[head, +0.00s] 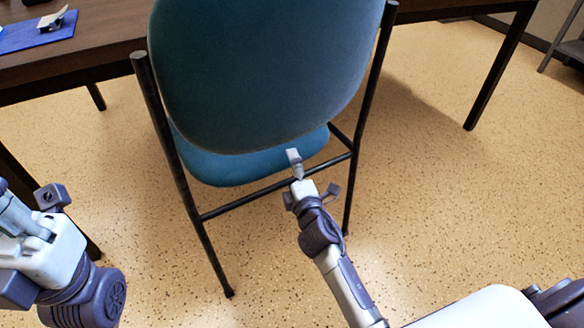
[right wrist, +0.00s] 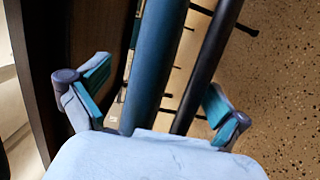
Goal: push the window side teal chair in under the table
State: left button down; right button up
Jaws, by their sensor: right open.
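The teal chair (head: 265,75) stands upright in front of me with its rounded back toward me and its black legs on the floor. Its backrest overlaps the edge of the dark wooden table (head: 110,42) in the head view. My right gripper (head: 313,172) is open and empty, low in front of the backrest. In the right wrist view, the teal backrest edge (right wrist: 155,65) and a black frame post (right wrist: 205,65) show between its spread fingers; contact is unclear. My left gripper (head: 45,225) is at the left edge, apart from the chair; its jaw opening is unclear.
A blue folder or mat (head: 35,32) with a small metallic object (head: 52,18) lies on the table's left end. A table leg (head: 498,70) stands right of the chair. The speckled floor (head: 440,190) is clear on the right. A grey stand (head: 568,45) is at the far right.

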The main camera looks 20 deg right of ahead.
aim_at(305, 163)
jog(key=shift+c, duration=0.3)
jog(key=c, duration=1.6)
jog(key=shift+w+d+p, duration=0.1)
jog(key=shift+d+p, duration=0.3)
jog(key=shift+d, duration=1.55)
jog(key=o, duration=1.7)
jog(key=shift+c, duration=0.2)
jog(key=shift+a, duration=0.1)
